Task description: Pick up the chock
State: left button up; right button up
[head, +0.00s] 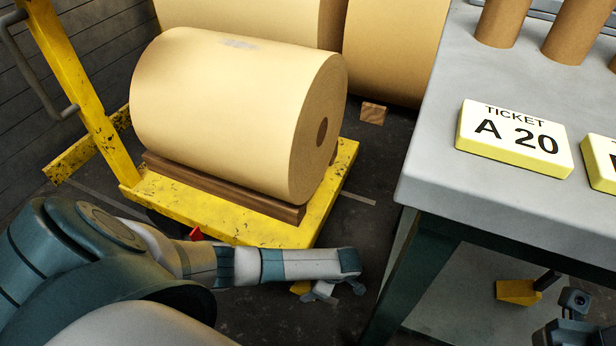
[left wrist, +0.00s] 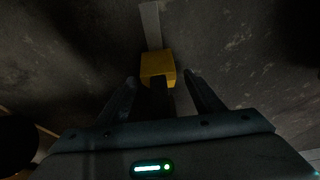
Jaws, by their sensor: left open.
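A yellow chock (head: 300,287) lies on the dark floor in front of the yellow roll stand, mostly hidden by my left arm and gripper in the head view. In the left wrist view its yellow block (left wrist: 157,64) is just beyond the fingertips. Its dark handle (left wrist: 160,95) points back between the fingers. My left gripper (head: 338,291) is open and low, with its fingers (left wrist: 160,86) on either side of the handle. I cannot tell whether they touch it.
A big paper roll (head: 230,110) rests on the yellow stand (head: 328,205). A grey table (head: 440,175) with ticket signs (head: 515,138) stands at right. Another yellow wedge (head: 517,291) with a dark handle shows below it. A small wooden block (head: 373,113) lies behind the stand.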

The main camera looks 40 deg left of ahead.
pick_arm(q)
jog(key=c, duration=1.4)
jog(key=shift+r, duration=0.1)
